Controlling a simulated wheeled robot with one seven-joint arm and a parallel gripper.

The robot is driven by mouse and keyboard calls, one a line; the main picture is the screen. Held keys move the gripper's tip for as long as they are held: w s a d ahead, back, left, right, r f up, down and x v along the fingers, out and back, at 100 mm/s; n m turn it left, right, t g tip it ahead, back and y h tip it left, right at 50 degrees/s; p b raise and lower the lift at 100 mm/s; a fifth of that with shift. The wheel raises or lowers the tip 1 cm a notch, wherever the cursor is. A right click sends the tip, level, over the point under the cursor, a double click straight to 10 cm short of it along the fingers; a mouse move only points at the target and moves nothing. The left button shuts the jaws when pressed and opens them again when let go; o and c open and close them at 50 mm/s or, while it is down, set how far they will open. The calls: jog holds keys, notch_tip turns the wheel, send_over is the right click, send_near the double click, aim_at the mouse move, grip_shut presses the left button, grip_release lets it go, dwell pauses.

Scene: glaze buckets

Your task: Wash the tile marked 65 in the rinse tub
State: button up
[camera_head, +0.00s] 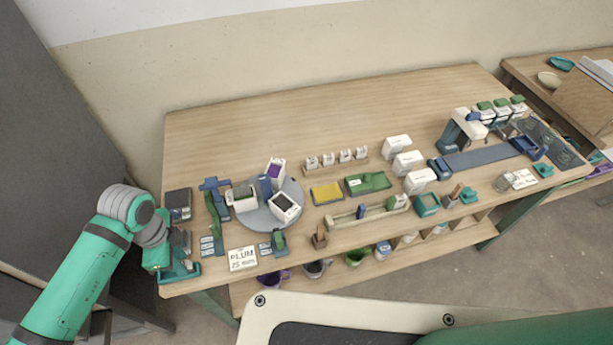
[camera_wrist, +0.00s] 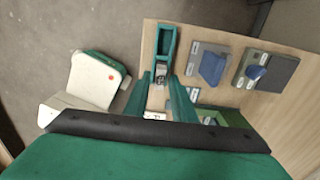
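My gripper (camera_wrist: 164,76) shows in the wrist view as two teal fingers with a gap between them, pointing at a teal open-topped holder (camera_wrist: 172,34) on the table edge. A small grey piece (camera_wrist: 167,72) lies at the near end of that holder, between or just beyond the fingertips; I cannot tell if they touch it. In the head view my gripper is low over the table's front left corner, by the teal holder (camera_head: 184,272). I cannot read 65 on any tile. I cannot tell which container is the rinse tub; a teal tub (camera_head: 427,206) and a green tray (camera_head: 368,183) stand on the table.
Dark pads with blue blocks (camera_wrist: 212,66) lie beside the holder. A grey turntable (camera_head: 262,217) carries several boxed items. A PLUM card (camera_head: 243,259) lies in front. White blocks (camera_head: 397,146) stand centre right. Colored buckets (camera_head: 357,257) sit on the shelf below. The back left tabletop is clear.

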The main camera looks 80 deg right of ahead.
grip_shut()
jog(key=shift+r, duration=0.1)
jog(key=shift+r, duration=3.65)
